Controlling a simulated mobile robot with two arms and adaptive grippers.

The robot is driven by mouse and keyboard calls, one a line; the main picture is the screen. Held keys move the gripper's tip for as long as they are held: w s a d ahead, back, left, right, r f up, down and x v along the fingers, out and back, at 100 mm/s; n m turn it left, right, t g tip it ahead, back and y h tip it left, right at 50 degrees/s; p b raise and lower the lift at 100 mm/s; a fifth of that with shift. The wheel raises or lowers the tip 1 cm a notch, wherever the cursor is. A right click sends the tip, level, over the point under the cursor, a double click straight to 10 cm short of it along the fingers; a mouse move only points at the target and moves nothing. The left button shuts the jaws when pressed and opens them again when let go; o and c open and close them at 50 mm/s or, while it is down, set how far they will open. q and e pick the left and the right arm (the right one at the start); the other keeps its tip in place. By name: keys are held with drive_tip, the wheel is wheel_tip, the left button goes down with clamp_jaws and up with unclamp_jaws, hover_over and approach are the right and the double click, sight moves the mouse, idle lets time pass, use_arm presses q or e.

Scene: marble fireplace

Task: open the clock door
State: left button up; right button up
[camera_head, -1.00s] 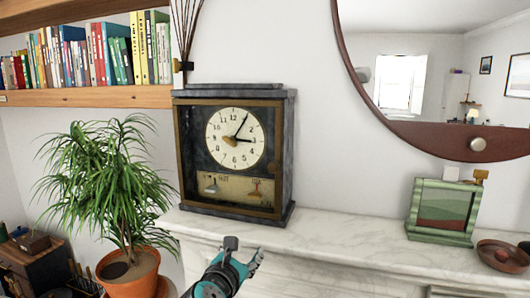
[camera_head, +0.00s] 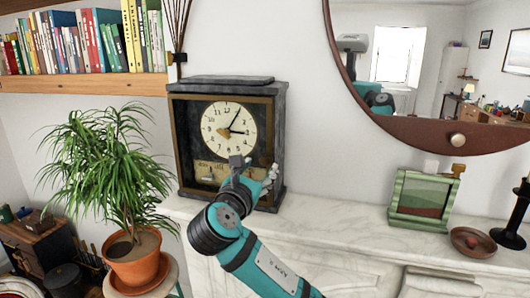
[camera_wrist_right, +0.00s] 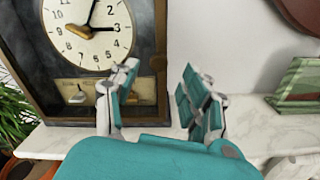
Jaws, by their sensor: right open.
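The clock (camera_head: 228,135) stands upright on the white mantel, a dark case with a brass-edged front door (camera_head: 179,150) and a round cream dial. The door looks closed. My left gripper is not in view.
The marble mantel (camera_head: 340,222) is clear just right of the clock. Further right are a green frame (camera_head: 423,199), a brown dish (camera_head: 472,242) and a dark candlestick (camera_head: 517,215). A potted plant (camera_head: 105,180) stands close at left. A round mirror (camera_head: 420,138) hangs above.

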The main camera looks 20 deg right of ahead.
sight(264, 162)
drive_tip(key=p+x, duration=0.1)
drive_tip(key=x, duration=0.5)
drive_tip(key=shift+p, duration=0.4)
drive_tip(key=shift+c, duration=0.4)
clamp_jaws()
